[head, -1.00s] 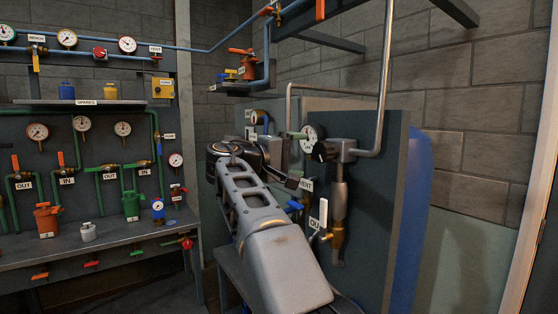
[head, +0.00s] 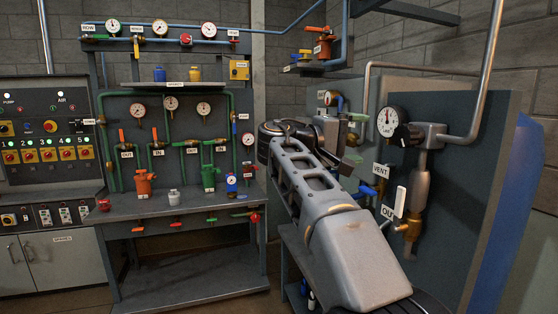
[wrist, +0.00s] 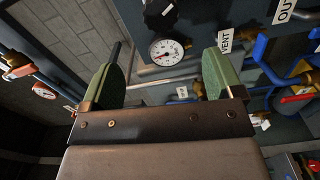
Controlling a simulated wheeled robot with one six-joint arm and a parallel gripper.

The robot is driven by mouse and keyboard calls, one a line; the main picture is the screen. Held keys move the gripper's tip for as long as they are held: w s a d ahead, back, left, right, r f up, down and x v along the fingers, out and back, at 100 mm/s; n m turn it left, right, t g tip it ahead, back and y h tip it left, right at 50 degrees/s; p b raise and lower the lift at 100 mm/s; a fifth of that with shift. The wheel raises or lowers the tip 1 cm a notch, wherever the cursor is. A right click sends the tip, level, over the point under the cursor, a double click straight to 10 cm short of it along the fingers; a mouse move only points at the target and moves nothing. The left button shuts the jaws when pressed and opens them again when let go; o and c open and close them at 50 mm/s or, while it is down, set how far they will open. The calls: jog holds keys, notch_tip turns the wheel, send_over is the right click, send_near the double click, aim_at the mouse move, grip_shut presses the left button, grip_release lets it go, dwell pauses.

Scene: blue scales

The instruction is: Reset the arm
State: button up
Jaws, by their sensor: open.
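My grey arm reaches up and back in the right half of the head view. My gripper (head: 354,138) is at its far end, partly hidden by the arm, beside the right-hand panel. In the wrist view its two green fingers stand wide apart, and my gripper (wrist: 165,62) is open with nothing between them. A white-faced gauge (wrist: 167,51) shows beyond the fingers. The VENT label (wrist: 225,41) lies just beyond the right finger.
The right-hand panel (head: 450,190) carries a gauge (head: 388,121), pipes and a blue VENT valve (head: 368,190) close to my arm. A workbench (head: 185,272) with gauges and valves stands at the back. A control panel (head: 45,150) is at left.

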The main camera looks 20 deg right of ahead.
jog(key=w+a+f+n+t+y, duration=0.1)
jog(key=w+f+n+t+y, duration=0.35)
jog(key=f, duration=0.75)
jog(key=s+a+f+y+p, duration=0.1)
jog(key=a+f+y+p, duration=0.2)
jog(key=a+f+y, duration=0.5)
jog(key=s+a+f+m+y+p, duration=0.1)
jog(key=s+a+f+y+p, duration=0.1)
jog(key=s+a+f, duration=0.3)
jog(key=s+a+f+m+y+p, duration=0.1)
jog(key=s+a+f+y+p, duration=0.2)
jog(key=s, duration=0.6)
notch_tip(320, 180, down, 2)
jog(key=a+p, duration=0.2)
jog(key=a, duration=0.1)
jog(key=shift+s+f+y, duration=0.2)
jog(key=shift+s+y, duration=0.15)
jog(key=shift+s, duration=0.05)
jog(key=shift+d+m, duration=0.15)
jog(key=shift+m, duration=0.1)
